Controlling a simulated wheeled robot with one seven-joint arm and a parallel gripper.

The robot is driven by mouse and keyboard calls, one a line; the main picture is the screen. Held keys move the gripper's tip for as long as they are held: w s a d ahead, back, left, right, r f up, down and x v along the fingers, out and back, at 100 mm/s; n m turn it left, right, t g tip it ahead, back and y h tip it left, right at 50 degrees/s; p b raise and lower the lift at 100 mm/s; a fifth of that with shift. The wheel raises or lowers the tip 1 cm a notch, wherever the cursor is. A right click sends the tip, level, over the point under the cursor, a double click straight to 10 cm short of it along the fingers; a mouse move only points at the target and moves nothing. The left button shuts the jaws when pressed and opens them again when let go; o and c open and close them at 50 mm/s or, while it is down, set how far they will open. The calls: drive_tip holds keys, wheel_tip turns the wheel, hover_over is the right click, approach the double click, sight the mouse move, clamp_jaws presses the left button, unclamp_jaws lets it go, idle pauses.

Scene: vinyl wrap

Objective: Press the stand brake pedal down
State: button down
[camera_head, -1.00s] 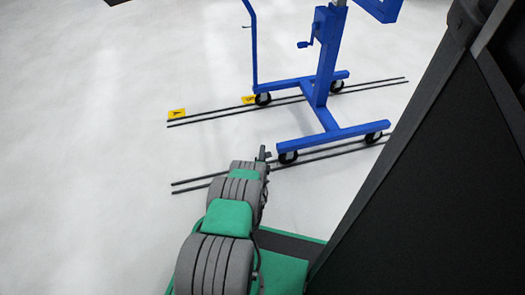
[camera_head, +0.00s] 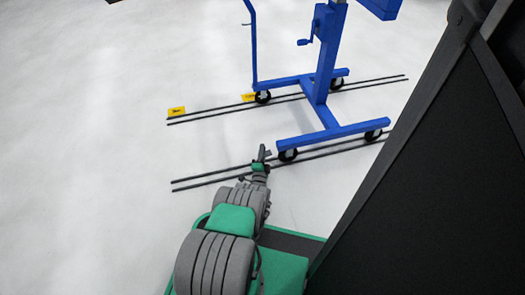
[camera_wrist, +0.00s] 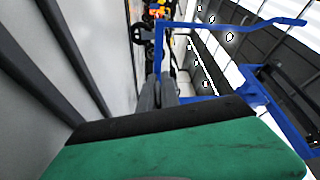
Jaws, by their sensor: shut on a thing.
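The blue wheeled stand (camera_head: 320,88) stands upright on the floor, with black casters at the ends of its base. Its nearest caster (camera_head: 287,155) is close to the right of my gripper (camera_head: 262,153). A separate brake pedal cannot be made out at this size. My gripper is low over the floor, its fingers together and pointing up in the head view. In the wrist view my grey fingers (camera_wrist: 160,92) are close together, and whatever is between them is hidden. The stand's blue frame (camera_wrist: 205,30) and a black wheel (camera_wrist: 139,33) lie beyond the fingers there.
Dark rails (camera_head: 215,183) run along the floor under the stand's near and far wheels. Yellow markers (camera_head: 177,111) lie by the far rails.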

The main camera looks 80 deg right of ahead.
drive_tip(key=c, duration=1.6)
unclamp_jaws()
